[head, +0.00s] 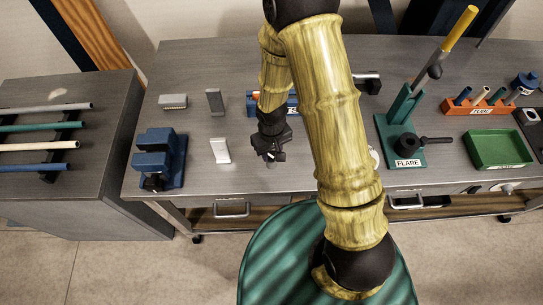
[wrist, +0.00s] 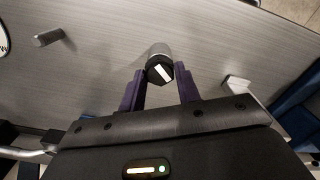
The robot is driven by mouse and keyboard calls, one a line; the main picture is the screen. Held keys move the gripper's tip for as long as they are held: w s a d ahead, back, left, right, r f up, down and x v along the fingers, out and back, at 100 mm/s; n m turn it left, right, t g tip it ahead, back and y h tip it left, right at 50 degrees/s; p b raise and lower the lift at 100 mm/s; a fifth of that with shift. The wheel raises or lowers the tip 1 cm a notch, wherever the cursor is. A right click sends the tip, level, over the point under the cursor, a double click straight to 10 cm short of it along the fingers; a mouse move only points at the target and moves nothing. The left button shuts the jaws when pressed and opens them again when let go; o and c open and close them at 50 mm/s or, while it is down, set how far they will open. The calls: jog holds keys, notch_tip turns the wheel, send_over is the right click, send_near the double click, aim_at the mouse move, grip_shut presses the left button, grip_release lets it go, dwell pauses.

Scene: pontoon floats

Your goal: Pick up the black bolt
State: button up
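The black bolt (wrist: 159,69) shows in the wrist view as a dark, faceted piece with a white mark on its face and a grey part behind it. It is between the purple fingertips of my gripper (wrist: 160,78), with a narrow gap visible on each side. My gripper is open and does not appear closed on it. In the head view my gripper (head: 270,156) points down over the front middle of the grey bench (head: 300,178). The bolt is mostly hidden there by the gripper.
A white block (head: 220,150) and a blue vise (head: 160,158) stand left of my gripper. A green flaring press (head: 404,150), green tray (head: 497,149) and orange rack (head: 480,108) are right. Pipes (head: 45,127) lie on the left bench.

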aim_at(272, 155)
jog(key=c, duration=0.5)
jog(key=shift+c, duration=0.2)
jog(key=shift+r, duration=0.25)
grip_shut()
notch_tip(272, 155, up, 10)
jog(key=b, duration=0.1)
jog(key=shift+f, duration=0.25)
